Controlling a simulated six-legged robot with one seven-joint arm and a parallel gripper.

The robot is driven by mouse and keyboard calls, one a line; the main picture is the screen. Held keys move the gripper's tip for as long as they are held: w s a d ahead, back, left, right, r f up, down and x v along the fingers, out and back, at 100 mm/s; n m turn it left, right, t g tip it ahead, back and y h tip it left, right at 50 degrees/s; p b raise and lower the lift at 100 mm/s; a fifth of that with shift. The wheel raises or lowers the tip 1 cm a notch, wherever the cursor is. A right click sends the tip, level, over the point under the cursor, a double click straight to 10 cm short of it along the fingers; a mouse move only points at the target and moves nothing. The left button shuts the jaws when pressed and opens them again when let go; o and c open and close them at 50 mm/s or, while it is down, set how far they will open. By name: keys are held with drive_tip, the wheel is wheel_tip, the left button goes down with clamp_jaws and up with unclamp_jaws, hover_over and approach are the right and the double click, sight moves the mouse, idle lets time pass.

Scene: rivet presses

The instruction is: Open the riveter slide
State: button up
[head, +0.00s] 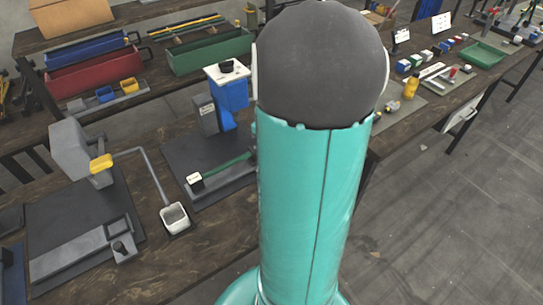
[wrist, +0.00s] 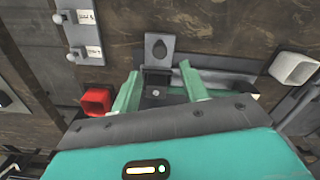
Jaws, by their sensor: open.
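In the wrist view, my gripper (wrist: 161,78) has its two teal fingers spread apart. Between them is a small dark block with a light round pin (wrist: 156,92), and I cannot tell whether either finger touches it. A grey plate with a dark hole (wrist: 158,47) lies just beyond the block. A grey bar (wrist: 215,78) runs right from behind the right finger; I cannot tell whether it is the riveter slide. In the head view, a grey press (head: 72,150) with a yellow handle stands at left, with a long grey slide-like bar (head: 75,255) before it. My arm hides the gripper there.
A red cup (wrist: 95,101) is left of the fingers, and a white cup (wrist: 293,68) is at right. A labelled panel with knobs (wrist: 84,35) is at upper left. In the head view, a blue press (head: 229,88) and a green bin (head: 210,52) stand left of my arm.

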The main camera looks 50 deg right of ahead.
wheel_tip(320, 180, up, 7)
drive_tip(key=shift+f, duration=0.1)
idle(0.6)
drive_tip(key=w+a+r+t+h, duration=0.1)
drive_tip(key=w+a+r, duration=0.15)
drive_tip(key=a, duration=0.55)
drive_tip(key=w+a+r+t, duration=0.1)
drive_tip(key=a+r, duration=0.3)
drive_tip(key=a, duration=0.5)
drive_tip(key=s+a+r+t, duration=0.1)
drive_tip(key=s+a, duration=0.1)
drive_tip(key=a, duration=0.5)
drive_tip(key=s+a+t+y, duration=0.1)
drive_tip(key=s+a+t, duration=0.1)
drive_tip(key=a, duration=0.5)
drive_tip(key=shift+s+a+r+t, duration=0.3)
drive_tip(key=shift+s+r, duration=0.1)
drive_tip(key=shift+s, duration=0.35)
drive_tip(key=shift+d, duration=0.1)
